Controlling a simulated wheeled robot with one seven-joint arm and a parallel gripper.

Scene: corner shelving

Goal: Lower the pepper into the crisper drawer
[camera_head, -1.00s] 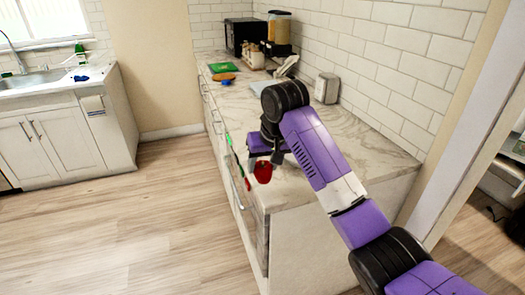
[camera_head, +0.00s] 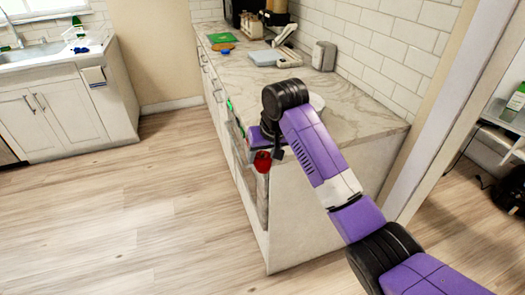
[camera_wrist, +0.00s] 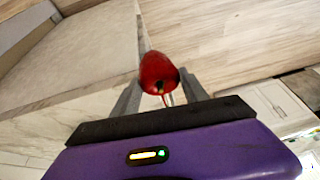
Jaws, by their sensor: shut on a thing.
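A red pepper (camera_head: 262,161) is held in my gripper (camera_head: 266,154), by the near left edge of the counter. In the wrist view the pepper (camera_wrist: 158,70) sits between the two grey fingers, which close on its sides. Its stem end faces the camera. Beyond it are the counter edge and wood floor. I cannot make out a crisper drawer in either view.
Wood floor (camera_head: 150,215) is open at left.

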